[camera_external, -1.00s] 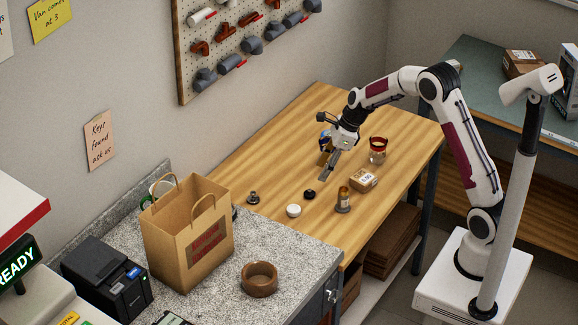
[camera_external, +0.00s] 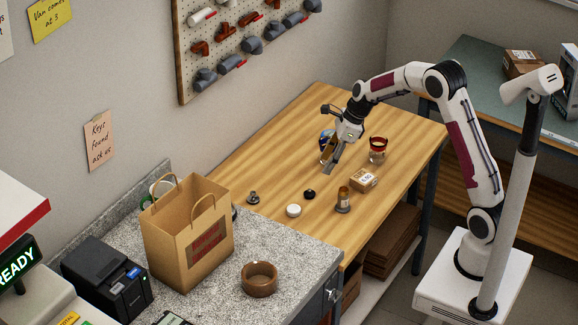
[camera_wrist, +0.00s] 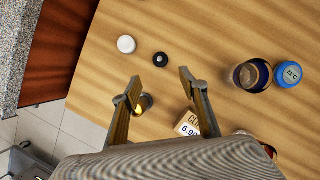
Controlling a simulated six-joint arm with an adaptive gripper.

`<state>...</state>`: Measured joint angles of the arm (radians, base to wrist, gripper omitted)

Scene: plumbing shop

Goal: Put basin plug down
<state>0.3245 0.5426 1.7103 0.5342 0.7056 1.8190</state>
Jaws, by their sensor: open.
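A small black round piece, which looks like the basin plug, lies on the wooden table (camera_external: 285,150); it shows in the external view (camera_external: 309,194) and in the wrist view (camera_wrist: 160,59). My gripper (camera_external: 329,170) is above the table, behind and to the right of the black piece in the external view. In the wrist view my gripper's fingers (camera_wrist: 159,77) are spread apart with nothing held between them. The black piece is just beyond the fingertips there and apart from them.
A white round piece (camera_external: 293,210) lies near the black piece. A brass-topped fitting (camera_external: 343,200), a small labelled box (camera_external: 364,180) and a red-topped jar (camera_external: 377,150) stand to the right. A grey fitting (camera_external: 253,198) lies to the left. A blue-lidded jar (camera_wrist: 288,74) shows in the wrist view.

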